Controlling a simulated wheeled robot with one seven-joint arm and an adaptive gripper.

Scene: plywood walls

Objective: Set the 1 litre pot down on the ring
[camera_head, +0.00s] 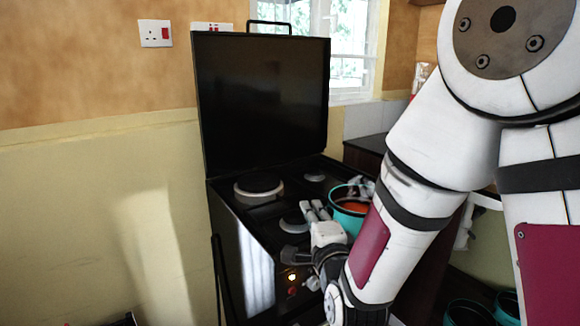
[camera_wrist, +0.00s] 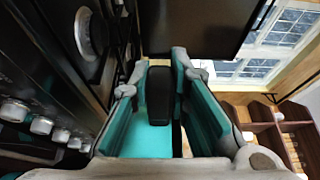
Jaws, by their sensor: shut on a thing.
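The pot (camera_head: 341,218) is teal with orange inside and shows at the front right of the black stove top in the head view. My gripper (camera_head: 314,209) is at the pot's left side, partly in front of it. In the wrist view its grey fingers (camera_wrist: 160,88) are closed around a dark narrow piece, which looks like the pot's handle (camera_wrist: 159,100). Teal surfaces fill the space below; I cannot tell which belong to the pot. The front right ring is hidden, and I cannot tell whether the pot touches it.
The stove (camera_head: 229,200) has a raised black lid (camera_head: 262,100) behind. A large hotplate (camera_head: 259,186) and two smaller ones (camera_head: 314,177) (camera_head: 296,221) are bare. Knobs and an orange light (camera_head: 292,277) are on the front. Other teal pots (camera_head: 468,312) stand low at right.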

